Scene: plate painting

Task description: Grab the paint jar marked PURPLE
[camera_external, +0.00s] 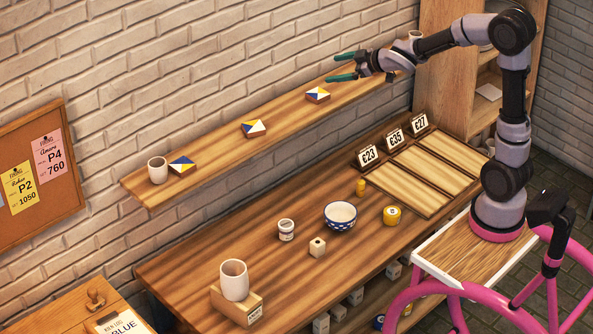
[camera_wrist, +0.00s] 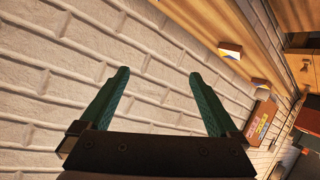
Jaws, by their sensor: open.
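No lettering reading PURPLE is legible in either view. A small white jar (camera_external: 286,230) with a dark label stands on the workbench left of the bowl; its words are too small to read. My gripper (camera_external: 338,67) is open and empty, up by the wall above the wall shelf, far from the jars. In the wrist view its two green fingers (camera_wrist: 158,74) are spread before bare brick.
The wall shelf (camera_external: 215,151) holds painted tiles (camera_external: 254,128) and cups. Several small labelled items sit below the bench.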

